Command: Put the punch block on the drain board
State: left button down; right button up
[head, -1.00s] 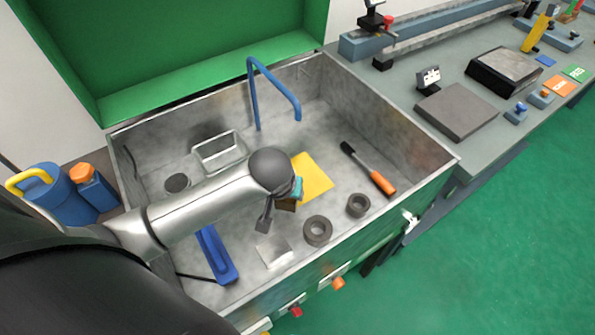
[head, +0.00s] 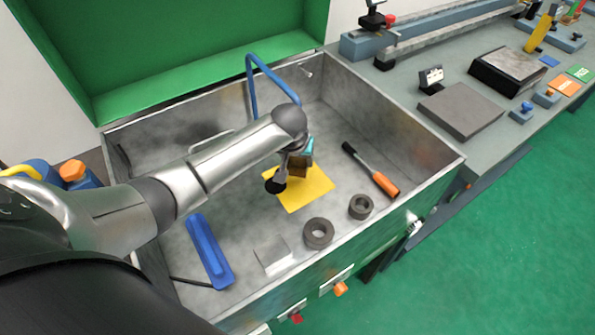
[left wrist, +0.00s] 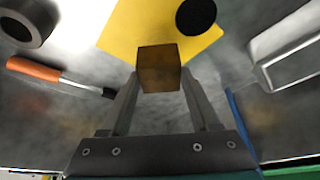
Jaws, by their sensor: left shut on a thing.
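My left gripper (head: 290,168) is shut on a small brown block (left wrist: 158,68), which I take for the punch block. In the head view the block (head: 299,166) shows just below the dark wrist, with a teal patch beside it. It is held over the far part of a flat yellow sheet (head: 306,190) on the floor of the metal basin; the gap below it is hard to judge. The yellow sheet also shows behind the block in the left wrist view (left wrist: 125,33). I cannot tell for sure that this sheet is the drain board. My right gripper is not in view.
The basin holds an orange-handled tool (head: 370,170), two dark rings (head: 318,233) (head: 361,207) and a blue bar (head: 210,251). A blue bent pipe (head: 270,75) rises at the back. Grey slabs (head: 460,110) lie on the right bench.

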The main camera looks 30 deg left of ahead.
aim_at(297, 171)
pick_arm(q)
jog(key=shift+f+b, duration=0.6)
jog(key=shift+f, duration=1.5)
jog(key=shift+f, duration=0.2)
jog(key=shift+c, duration=0.6)
grip_release()
jog(key=shift+s, duration=0.1)
jog(key=p+v, duration=0.4)
jog(key=v, duration=0.8)
jog(key=shift+r, duration=0.1)
